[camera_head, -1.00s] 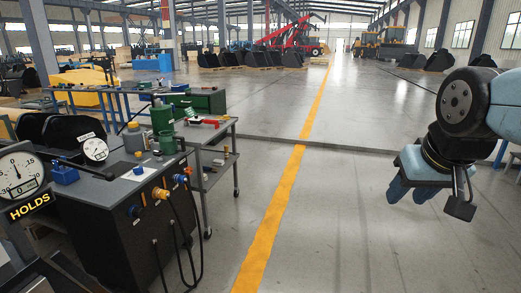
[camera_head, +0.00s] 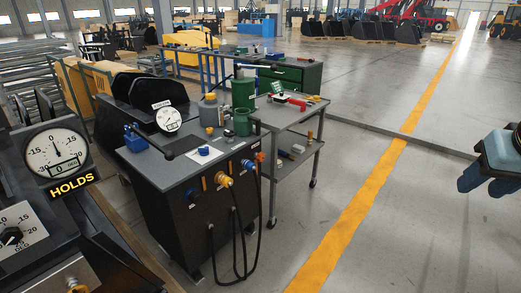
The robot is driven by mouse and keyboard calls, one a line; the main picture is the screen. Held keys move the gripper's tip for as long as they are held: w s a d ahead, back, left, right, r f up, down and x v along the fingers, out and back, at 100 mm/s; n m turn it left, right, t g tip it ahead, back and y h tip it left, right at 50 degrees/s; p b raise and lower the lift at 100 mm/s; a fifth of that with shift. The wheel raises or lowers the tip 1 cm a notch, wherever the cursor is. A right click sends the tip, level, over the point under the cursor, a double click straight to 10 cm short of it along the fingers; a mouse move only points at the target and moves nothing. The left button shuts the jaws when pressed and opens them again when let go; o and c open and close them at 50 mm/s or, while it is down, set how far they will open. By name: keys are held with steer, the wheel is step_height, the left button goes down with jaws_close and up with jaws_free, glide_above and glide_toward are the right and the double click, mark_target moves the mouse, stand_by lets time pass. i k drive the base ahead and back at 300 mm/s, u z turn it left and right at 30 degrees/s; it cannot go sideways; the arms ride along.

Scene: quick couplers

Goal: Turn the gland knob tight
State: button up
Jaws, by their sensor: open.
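A dark bench cabinet (camera_head: 170,222) stands left of centre with several fittings on its front panel. A brass-coloured part (camera_head: 76,286) is cut off at the bottom left. I cannot tell which of these is the gland knob. My gripper (camera_head: 484,179) is at the right edge, partly out of view, with blue fingers pointing down. It is open, empty and well apart from the cabinet.
Black hoses (camera_head: 238,240) hang from the panel. A grey cart (camera_head: 290,125) stands right of the cabinet, with a green cabinet (camera_head: 292,76) behind. A dial (camera_head: 56,152) above the word HOLDS is near left. The floor (camera_head: 410,225) between cabinet and gripper is clear.

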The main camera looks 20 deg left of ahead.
mark_target(260, 157)
steer(key=u, duration=0.4)
steer(key=i, duration=1.15)
steer(key=u, duration=0.85)
steer(key=i, duration=0.6)
steer(key=u, duration=0.25)
steer(key=k, duration=0.85)
steer(key=u, duration=0.2)
steer(key=i, duration=0.85)
steer(key=z, duration=0.1)
